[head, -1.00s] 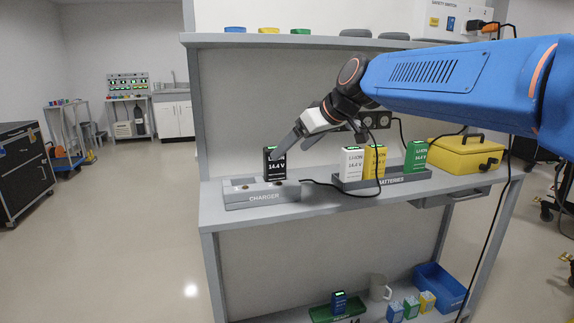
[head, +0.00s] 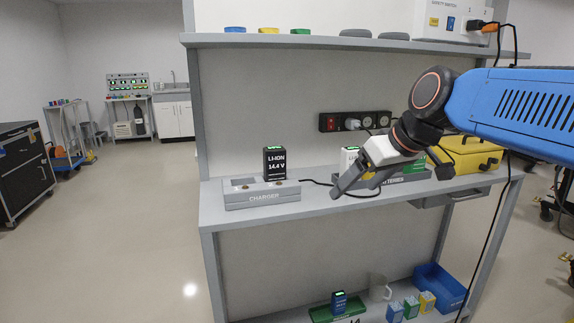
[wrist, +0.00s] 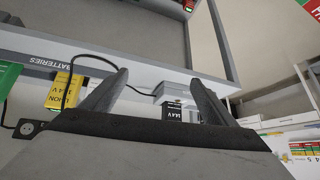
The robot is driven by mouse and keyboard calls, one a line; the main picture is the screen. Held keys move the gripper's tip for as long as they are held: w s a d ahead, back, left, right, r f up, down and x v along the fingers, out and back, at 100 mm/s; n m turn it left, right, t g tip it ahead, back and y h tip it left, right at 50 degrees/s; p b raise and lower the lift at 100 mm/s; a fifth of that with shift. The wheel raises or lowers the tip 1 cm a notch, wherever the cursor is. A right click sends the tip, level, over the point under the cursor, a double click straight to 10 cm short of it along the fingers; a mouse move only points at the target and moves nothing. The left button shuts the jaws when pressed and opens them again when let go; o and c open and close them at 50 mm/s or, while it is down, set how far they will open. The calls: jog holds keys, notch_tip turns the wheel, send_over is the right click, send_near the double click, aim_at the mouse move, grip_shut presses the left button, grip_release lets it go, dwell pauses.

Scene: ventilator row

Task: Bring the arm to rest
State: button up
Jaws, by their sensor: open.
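My gripper (head: 350,187) is open and empty. In the head view it hangs above the front of the bench, right of the charger (head: 262,197) and in front of the batteries tray (head: 408,178). In the wrist view the two fingers (wrist: 155,95) stand apart with nothing between them. My blue arm reaches in from the right side of the head view. A black battery (head: 275,163) stands upright in the charger's right part; the charger's left part is empty. The black battery also shows in the wrist view (wrist: 180,114).
A white battery (head: 348,158) stands in the batteries tray, partly hidden by my gripper, with yellow and green ones mostly hidden. A yellow case (head: 470,157) sits at right. A power strip (head: 355,121) is on the back panel. A shelf (head: 300,41) runs above. Cables cross the bench.

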jog(key=s+d+f+m+h, duration=0.2)
jog(key=s+d+f, duration=0.4)
jog(key=s+f, duration=0.4)
jog(key=s+d+f+m+g+h, duration=0.1)
jog(key=s+d+f+m+h, duration=0.1)
jog(key=s+d+f, duration=0.5)
jog(key=s+f+m, duration=0.1)
jog(key=s+f, duration=0.2)
jog(key=f, duration=0.1)
jog(key=shift+s+f+m, duration=0.2)
jog(key=shift+f+m, duration=0.2)
